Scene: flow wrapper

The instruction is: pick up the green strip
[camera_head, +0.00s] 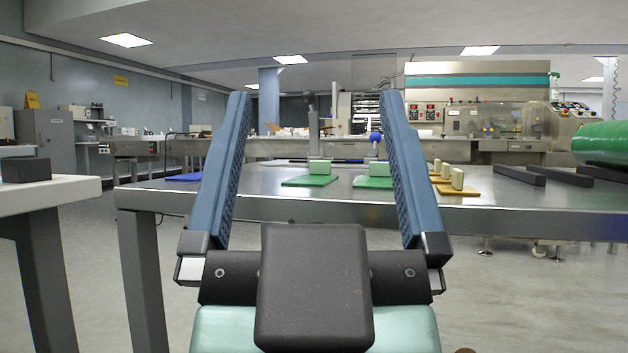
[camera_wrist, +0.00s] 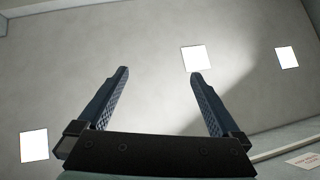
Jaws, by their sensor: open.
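Two flat green pieces lie on the metal table in the head view: one left of centre (camera_head: 305,182) and one (camera_head: 372,183) nearer my right finger. A pale green block stands on each, the left block (camera_head: 320,167) and the right block (camera_head: 379,169). I cannot tell for sure which green piece is the strip. My gripper (camera_head: 313,95) is open and empty, with its blue fingers raised in front of the table. The right finger hides part of the table near the right green piece. In the wrist view my gripper (camera_wrist: 160,73) faces the ceiling, with no green piece in sight.
The metal table (camera_head: 260,205) spans the middle and right. It holds yellow pieces (camera_head: 457,190) with pale blocks, dark bars (camera_head: 515,174), a blue flat piece (camera_head: 185,177) and a big green roll (camera_head: 603,143). A white-topped table (camera_head: 60,190) stands at left. A gap of floor lies between the tables.

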